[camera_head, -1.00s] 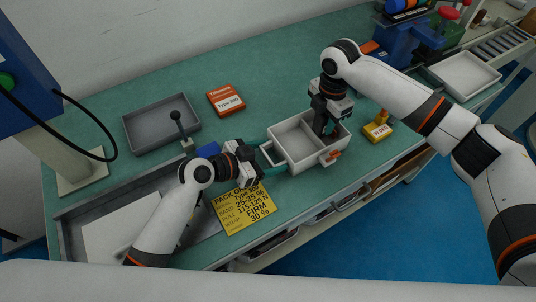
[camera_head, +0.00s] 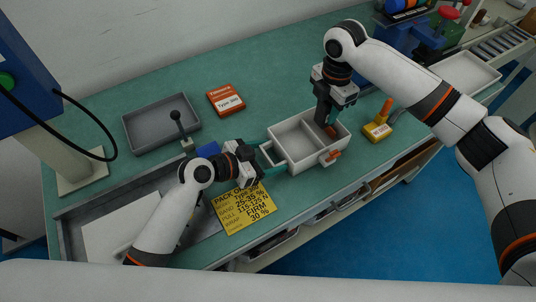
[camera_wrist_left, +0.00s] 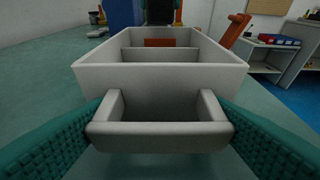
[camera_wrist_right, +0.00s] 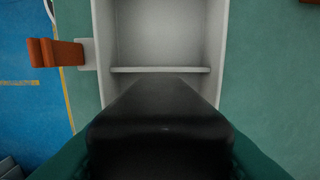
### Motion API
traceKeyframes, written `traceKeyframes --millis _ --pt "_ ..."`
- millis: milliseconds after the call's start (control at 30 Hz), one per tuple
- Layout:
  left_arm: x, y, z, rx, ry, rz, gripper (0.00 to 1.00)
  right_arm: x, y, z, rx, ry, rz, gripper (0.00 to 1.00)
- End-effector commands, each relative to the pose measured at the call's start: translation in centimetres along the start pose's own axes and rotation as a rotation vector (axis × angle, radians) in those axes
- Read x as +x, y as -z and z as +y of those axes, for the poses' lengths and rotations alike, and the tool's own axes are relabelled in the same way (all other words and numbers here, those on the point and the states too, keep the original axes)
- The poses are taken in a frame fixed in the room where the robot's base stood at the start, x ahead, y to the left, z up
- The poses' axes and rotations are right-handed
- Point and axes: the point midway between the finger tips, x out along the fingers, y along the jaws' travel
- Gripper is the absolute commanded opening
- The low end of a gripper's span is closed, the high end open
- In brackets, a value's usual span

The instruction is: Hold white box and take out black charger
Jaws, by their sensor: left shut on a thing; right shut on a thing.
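The white box (camera_head: 282,137) stands on the teal bench and has a divider inside. My left gripper (camera_head: 262,163) is shut on the handle of the box; the left wrist view shows teal fingers on both sides of this handle (camera_wrist_left: 160,136). My right gripper (camera_head: 328,112) is shut on the black charger (camera_wrist_right: 160,125), above the box's right compartment. In the right wrist view the charger points toward the box's inside. Its lower end is hard to make out in the head view. An orange-red patch (camera_head: 330,131) shows inside that compartment.
An orange lever (camera_head: 330,156) sticks out from the box's front side. A yellow block with an orange post (camera_head: 378,130) stands right of the box. A grey tray (camera_head: 160,122), a red card box (camera_head: 226,99) and a yellow sign (camera_head: 243,207) lie to the left.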

Motion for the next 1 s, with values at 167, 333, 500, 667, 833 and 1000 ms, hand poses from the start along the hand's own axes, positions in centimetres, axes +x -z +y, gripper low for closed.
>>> traceKeyframes --millis 167,333,500,667,833,1000 --pt "0.01 0.16 -0.05 0.0 0.002 0.004 0.36 -0.74 0.0 -0.03 0.0 0.002 0.0 0.0" --pt "0.02 0.16 -0.05 0.0 0.002 0.004 0.36 -1.01 0.0 -0.01 -0.001 0.002 0.001 0.0" --pt "0.02 0.15 -0.05 0.0 0.002 0.003 0.36 -1.01 0.0 -0.01 -0.001 0.001 0.001 0.0" --pt "0.01 0.12 -0.05 0.0 0.001 0.003 0.91 -1.04 0.0 -0.02 -0.001 0.002 0.001 0.0" --pt "0.01 0.05 -0.03 0.0 0.001 0.001 0.98 -1.02 0.0 -0.02 -0.001 0.002 0.001 0.0" --pt "-0.1 0.03 0.0 0.0 0.0 0.001 0.98 -1.01 -0.01 -0.02 -0.001 0.001 0.001 0.0"
